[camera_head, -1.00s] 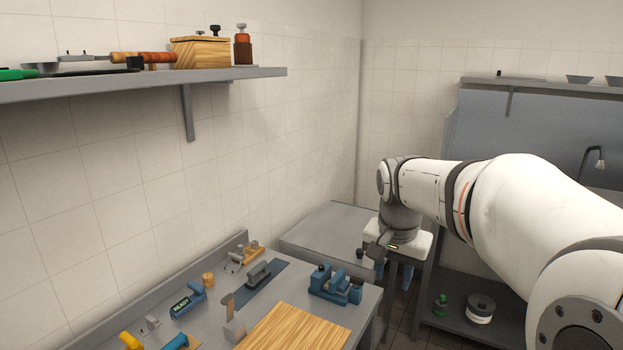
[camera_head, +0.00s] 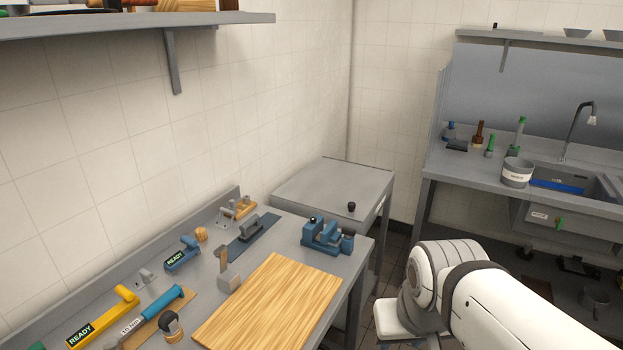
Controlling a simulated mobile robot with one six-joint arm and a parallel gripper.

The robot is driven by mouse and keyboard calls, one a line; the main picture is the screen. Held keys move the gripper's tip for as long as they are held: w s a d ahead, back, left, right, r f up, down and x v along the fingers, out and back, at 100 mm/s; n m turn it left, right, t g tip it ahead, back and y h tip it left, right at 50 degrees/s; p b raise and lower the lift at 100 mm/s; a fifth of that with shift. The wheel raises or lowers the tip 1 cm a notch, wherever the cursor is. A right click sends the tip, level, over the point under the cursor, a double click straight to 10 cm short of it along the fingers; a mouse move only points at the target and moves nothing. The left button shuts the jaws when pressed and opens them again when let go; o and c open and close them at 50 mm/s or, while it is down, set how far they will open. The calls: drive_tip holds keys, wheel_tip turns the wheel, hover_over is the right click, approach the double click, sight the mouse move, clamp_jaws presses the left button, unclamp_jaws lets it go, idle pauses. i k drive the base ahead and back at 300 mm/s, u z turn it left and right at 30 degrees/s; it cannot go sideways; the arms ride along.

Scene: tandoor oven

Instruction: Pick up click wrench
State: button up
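A tool with a blue handle and a label that seems to read "10 N·m" (camera_head: 150,312) lies at the front left of the workbench (camera_head: 207,264); it looks like the click wrench. It lies on or against a brown board. My gripper (camera_head: 396,320) is at the lower middle, right of the bench and well apart from the tool. Only its white housing shows; the fingers are cut off by the bottom edge.
A yellow tool marked READY (camera_head: 103,318) lies left of the blue handle, and a blue READY tool (camera_head: 183,255) farther back. A wooden board (camera_head: 272,305) and a blue vise-like fixture (camera_head: 327,235) fill the bench's right side. A wall shelf (camera_head: 140,22) hangs above.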

sight(112, 344)
drive_tip(key=z, duration=0.05)
drive_tip(key=k, duration=0.55)
drive_tip(key=u, duration=1.6)
drive_tip(key=k, duration=1.05)
drive_tip(key=z, duration=1)
drive_tip(key=i, duration=1.65)
drive_tip(key=z, duration=0.05)
